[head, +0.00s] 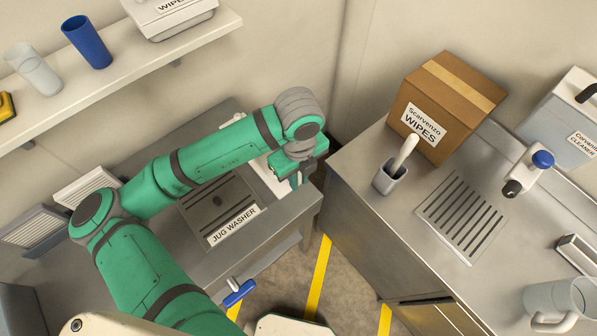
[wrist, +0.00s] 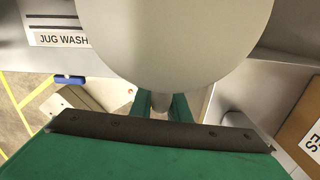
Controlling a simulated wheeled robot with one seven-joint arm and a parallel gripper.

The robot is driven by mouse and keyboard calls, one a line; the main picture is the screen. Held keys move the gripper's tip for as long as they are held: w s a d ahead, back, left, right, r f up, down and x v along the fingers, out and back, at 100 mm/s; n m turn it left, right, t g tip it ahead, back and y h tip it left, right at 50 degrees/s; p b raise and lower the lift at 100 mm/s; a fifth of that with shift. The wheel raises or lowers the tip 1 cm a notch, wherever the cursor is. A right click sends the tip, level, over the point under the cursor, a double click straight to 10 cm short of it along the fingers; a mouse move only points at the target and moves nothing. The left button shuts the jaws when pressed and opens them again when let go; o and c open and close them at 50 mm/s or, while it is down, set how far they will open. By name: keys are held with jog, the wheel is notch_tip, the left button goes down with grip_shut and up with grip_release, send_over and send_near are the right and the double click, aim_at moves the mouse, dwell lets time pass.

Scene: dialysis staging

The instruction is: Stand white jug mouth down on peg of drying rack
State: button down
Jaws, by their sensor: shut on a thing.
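The white jug (wrist: 165,40) fills the upper middle of the wrist view as a large pale rounded form. My gripper (wrist: 155,104) is shut on its narrow handle, with a green finger on either side. In the head view my gripper (head: 303,178) is by the right end of the jug washer counter. A white shape (head: 264,180), which looks like the jug, is partly hidden behind my arm there. I cannot tell which way its mouth faces. I cannot make out a drying rack peg for certain.
The jug washer (head: 220,212) is a sunken tray left of my gripper. Across a floor gap, the right counter (head: 355,165) holds a wipes carton (head: 445,105), a brush holder (head: 389,179), a slotted drain (head: 460,218) and a pale mug (head: 560,302). A shelf (head: 130,75) hangs upper left.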

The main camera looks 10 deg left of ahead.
jog(key=shift+f, duration=2.95)
jog(key=c, duration=1.6)
grip_release()
notch_tip(320, 180, up, 11)
jog(key=shift+f, duration=0.1)
